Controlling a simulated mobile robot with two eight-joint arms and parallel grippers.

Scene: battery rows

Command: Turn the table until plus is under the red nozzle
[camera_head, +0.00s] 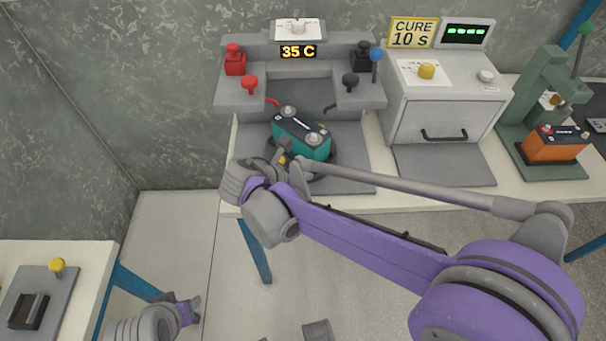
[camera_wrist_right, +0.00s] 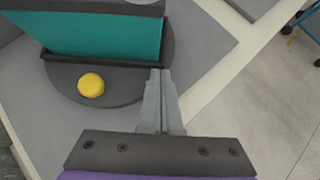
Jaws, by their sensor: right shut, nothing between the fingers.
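A teal battery (camera_head: 302,146) with a dark top stands in a holder on a dark round turntable (camera_wrist_right: 128,92). Its two grey posts point far left and near right; I cannot read which is plus. The red nozzle (camera_head: 272,102) hangs at the left of the station, close to the far-left post. The black nozzle (camera_head: 331,107) is at the right. A yellow knob (camera_wrist_right: 91,85) sits on the turntable's rim. My right gripper (camera_wrist_right: 160,75) is shut and empty, beside the knob at the turntable's edge. My left gripper (camera_head: 190,309) is low at the left, away from the station; its jaws are unclear.
The station (camera_head: 298,75) carries red and black knobs, a blue-topped lever and a "35 C" display. A grey oven (camera_head: 440,110) with a "CURE 10 s" sign stands to its right. A green press (camera_head: 545,105) with an orange battery (camera_head: 555,146) is farther right.

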